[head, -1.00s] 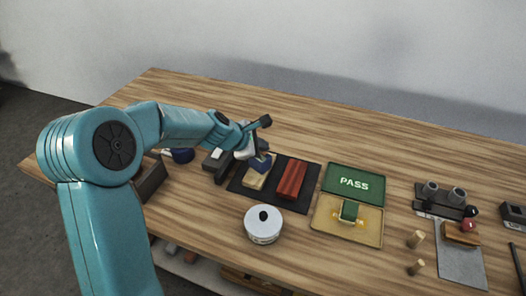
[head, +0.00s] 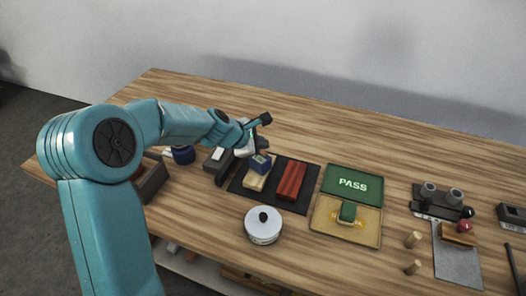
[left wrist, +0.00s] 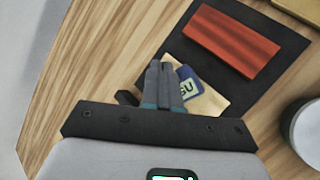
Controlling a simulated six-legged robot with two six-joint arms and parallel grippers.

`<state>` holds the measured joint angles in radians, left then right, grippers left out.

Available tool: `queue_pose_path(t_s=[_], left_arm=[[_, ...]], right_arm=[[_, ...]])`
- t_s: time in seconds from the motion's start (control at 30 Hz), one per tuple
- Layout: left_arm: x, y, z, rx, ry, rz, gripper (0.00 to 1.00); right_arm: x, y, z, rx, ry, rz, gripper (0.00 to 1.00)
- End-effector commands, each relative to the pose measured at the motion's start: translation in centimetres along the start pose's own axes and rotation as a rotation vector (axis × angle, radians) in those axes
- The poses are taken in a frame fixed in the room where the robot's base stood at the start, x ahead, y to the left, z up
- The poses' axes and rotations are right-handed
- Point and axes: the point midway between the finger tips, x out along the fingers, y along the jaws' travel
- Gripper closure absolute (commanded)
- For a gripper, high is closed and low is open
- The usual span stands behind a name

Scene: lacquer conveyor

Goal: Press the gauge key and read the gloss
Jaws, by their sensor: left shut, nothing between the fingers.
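The gauge is a small blue block (head: 261,165) on a pale tan panel (head: 254,183) on the black mat. A small pale patch shows on its top in the head view, too small to read. In the left wrist view the gauge (left wrist: 187,89) shows a few pale letters, partly hidden by my fingers. My left gripper (head: 257,152) is shut and empty, its tips at or just above the gauge; I cannot tell whether they touch. In the left wrist view its closed fingers (left wrist: 160,70) lie beside the lettering. My right gripper is out of view.
A red-brown panel (head: 291,181) lies right of the tan one on the black mat (head: 298,206). A white lidded pot (head: 263,228) stands in front. Pegs and a grey fixture are farther right.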

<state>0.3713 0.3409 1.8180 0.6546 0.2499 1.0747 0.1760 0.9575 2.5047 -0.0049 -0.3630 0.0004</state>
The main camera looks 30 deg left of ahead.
Motion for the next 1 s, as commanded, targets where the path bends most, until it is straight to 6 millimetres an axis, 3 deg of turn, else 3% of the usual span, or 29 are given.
queue_pose_path(t_s=[0.57,1.0], left_arm=[[-3.5,2.6,2.6,0.000,0.000,0.000,1.00],[-3.5,2.5,2.5,0.000,0.000,0.000,1.00]], right_arm=[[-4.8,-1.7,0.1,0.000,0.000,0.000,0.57],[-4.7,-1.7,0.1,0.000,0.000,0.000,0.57]])
